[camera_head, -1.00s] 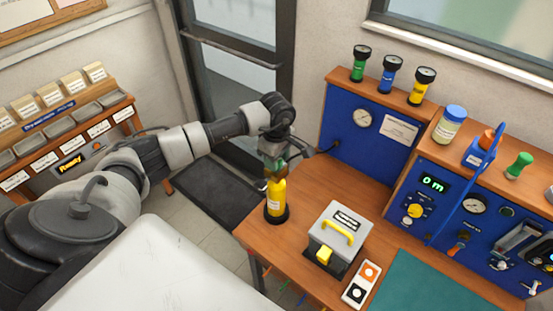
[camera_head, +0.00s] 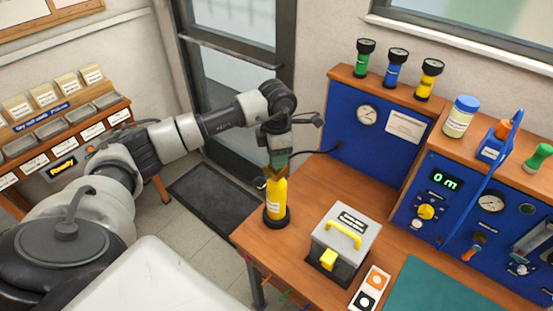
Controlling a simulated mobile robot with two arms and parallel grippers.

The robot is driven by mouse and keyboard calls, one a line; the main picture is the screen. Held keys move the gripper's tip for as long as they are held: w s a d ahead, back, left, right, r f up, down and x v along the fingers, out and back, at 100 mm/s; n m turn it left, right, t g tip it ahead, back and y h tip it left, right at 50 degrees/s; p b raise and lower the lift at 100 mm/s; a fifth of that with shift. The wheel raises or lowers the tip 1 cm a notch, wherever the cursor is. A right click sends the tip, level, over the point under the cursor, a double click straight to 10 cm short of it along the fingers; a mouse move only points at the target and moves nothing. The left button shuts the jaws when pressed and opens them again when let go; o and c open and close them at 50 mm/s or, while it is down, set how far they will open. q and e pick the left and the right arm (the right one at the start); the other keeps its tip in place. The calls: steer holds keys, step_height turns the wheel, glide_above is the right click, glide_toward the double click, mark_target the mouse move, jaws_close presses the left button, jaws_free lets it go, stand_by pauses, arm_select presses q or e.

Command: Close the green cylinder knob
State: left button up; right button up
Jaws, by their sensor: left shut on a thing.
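A small green cylinder (camera_head: 362,62) with a black round top stands on the back shelf, at the left of a row with a blue one (camera_head: 396,70) and a yellow one (camera_head: 427,82). A larger yellow cylinder (camera_head: 276,200) stands upright in a black base at the table's left edge. My left gripper (camera_head: 275,172) points down over the yellow cylinder and is shut on its top. The knob there is mostly hidden by the fingers. No larger green cylinder shows. My right gripper is not in view.
A grey box with a yellow handle (camera_head: 343,234) stands right of the yellow cylinder, with an orange and black button panel (camera_head: 370,288) in front. The blue test panel (camera_head: 440,207) is at the right. Bare wooden table (camera_head: 328,185) lies behind the box.

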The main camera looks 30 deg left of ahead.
arm_select(q)
steer(key=n+b, duration=0.2)
steer(key=n, duration=0.2)
steer(key=shift+n+b, duration=0.6)
steer(key=shift+n, duration=1.3)
steer(key=o, duration=0.9)
steer(key=shift+r, duration=0.1)
